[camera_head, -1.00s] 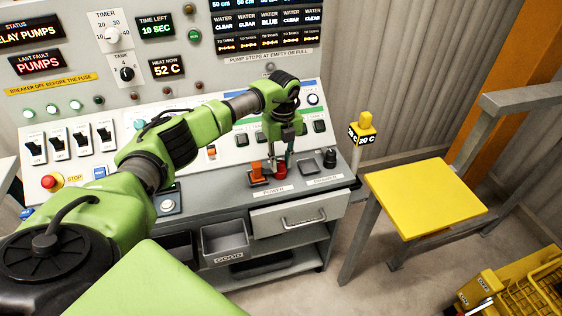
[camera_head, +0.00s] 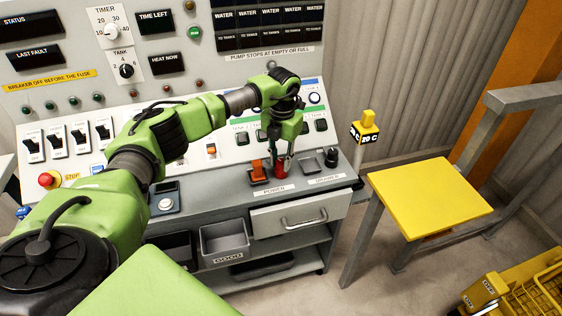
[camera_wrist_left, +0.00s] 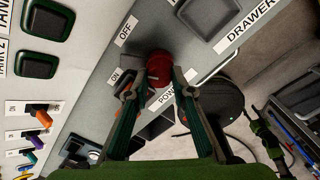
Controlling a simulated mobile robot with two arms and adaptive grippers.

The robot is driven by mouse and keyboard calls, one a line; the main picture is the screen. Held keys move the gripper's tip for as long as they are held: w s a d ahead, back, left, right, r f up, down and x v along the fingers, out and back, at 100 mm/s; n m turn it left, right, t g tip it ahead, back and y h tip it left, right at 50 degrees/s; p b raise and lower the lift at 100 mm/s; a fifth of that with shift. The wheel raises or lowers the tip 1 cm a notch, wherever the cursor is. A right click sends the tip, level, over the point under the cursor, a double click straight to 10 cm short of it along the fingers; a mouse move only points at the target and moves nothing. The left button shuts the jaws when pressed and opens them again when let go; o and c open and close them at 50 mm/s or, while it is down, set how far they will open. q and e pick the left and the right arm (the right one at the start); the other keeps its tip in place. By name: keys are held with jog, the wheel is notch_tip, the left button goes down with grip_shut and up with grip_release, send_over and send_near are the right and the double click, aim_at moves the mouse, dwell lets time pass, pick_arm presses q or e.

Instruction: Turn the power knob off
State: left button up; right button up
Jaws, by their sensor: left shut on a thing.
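The red power knob (camera_head: 281,171) stands on the grey console ledge above the POWER label (camera_head: 273,191). My left gripper (camera_head: 283,158) reaches down from above and is shut on the knob. In the left wrist view its fingertips (camera_wrist_left: 159,88) lie on either side of the knob and hide part of it. The status display (camera_head: 30,25) and the time-left display (camera_head: 156,22) show no readings.
An orange switch (camera_head: 258,171) stands close left of the knob, and a black knob (camera_head: 331,157) to its right. A drawer (camera_head: 301,214) is shut below the ledge. A yellow-topped stand (camera_head: 428,196) is at the right, with bare floor between.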

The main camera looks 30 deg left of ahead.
aim_at(281, 162)
pick_arm(q)
jog(key=m+b, duration=0.1)
jog(key=m, duration=0.4)
jog(key=shift+w+a+m, duration=0.1)
jog(key=shift+m, duration=0.3)
jog(key=shift+r, duration=0.1)
dwell(0.3)
jog(key=o, duration=1.1)
notch_tip(281, 162, up, 12)
